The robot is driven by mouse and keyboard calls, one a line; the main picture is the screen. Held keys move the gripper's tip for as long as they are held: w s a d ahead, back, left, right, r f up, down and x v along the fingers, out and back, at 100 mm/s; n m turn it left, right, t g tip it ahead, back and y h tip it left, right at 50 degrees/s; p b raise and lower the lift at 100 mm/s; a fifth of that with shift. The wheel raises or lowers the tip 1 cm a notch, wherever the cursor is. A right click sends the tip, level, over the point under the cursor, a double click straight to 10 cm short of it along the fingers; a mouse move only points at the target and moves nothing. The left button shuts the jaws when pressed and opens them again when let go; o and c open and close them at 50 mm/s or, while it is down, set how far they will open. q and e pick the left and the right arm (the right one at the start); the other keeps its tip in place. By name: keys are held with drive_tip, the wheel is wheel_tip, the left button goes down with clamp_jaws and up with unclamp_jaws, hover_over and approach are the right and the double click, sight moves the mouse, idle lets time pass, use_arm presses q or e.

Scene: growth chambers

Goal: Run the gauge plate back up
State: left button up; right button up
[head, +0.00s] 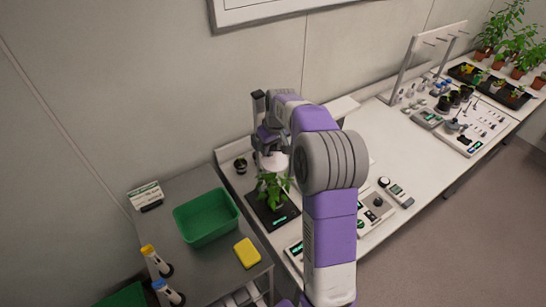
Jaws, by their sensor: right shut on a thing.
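The gauge plate (275,161), a pale round disc, sits on a dark upright post (258,105) against the back wall. It is just above a leafy green plant (271,188), whose top leaves are close to its underside; I cannot tell if they touch. The plant stands on a black base (283,219). My right gripper (266,143) is at the post just above the disc, shut on the gauge plate's mount; its fingertips are small and partly hidden by my own wrist. My left gripper is out of view.
A green bin (206,216), a yellow sponge (247,253) and two capped bottles (156,262) are on the grey side table at left. A small dark pot (240,165) is left of the post.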

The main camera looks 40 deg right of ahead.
drive_tip(key=shift+w+p+v, duration=0.25)
drive_tip(key=shift+p+v, duration=0.65)
drive_tip(key=shift+v, duration=0.2)
drive_tip(key=shift+w+p+v, duration=0.3)
drive_tip(key=shift+p+v, duration=0.55)
drive_tip(key=shift+v, duration=0.25)
drive_tip(key=shift+w+p+v, duration=0.25)
drive_tip(key=shift+p+v, duration=0.65)
drive_tip(key=shift+v, duration=0.2)
drive_tip(key=shift+d+r, duration=0.1)
drive_tip(key=shift+r, duration=0.05)
drive_tip(key=o, duration=1)
drive_tip(key=shift+o, duration=0.2)
drive_tip(key=shift+p+v, duration=0.8)
drive_tip(key=shift+v, duration=0.55)
drive_tip(key=w+v, duration=0.1)
drive_tip(key=v, duration=0.4)
hover_over(274, 160)
drive_tip(key=shift+r, duration=0.15)
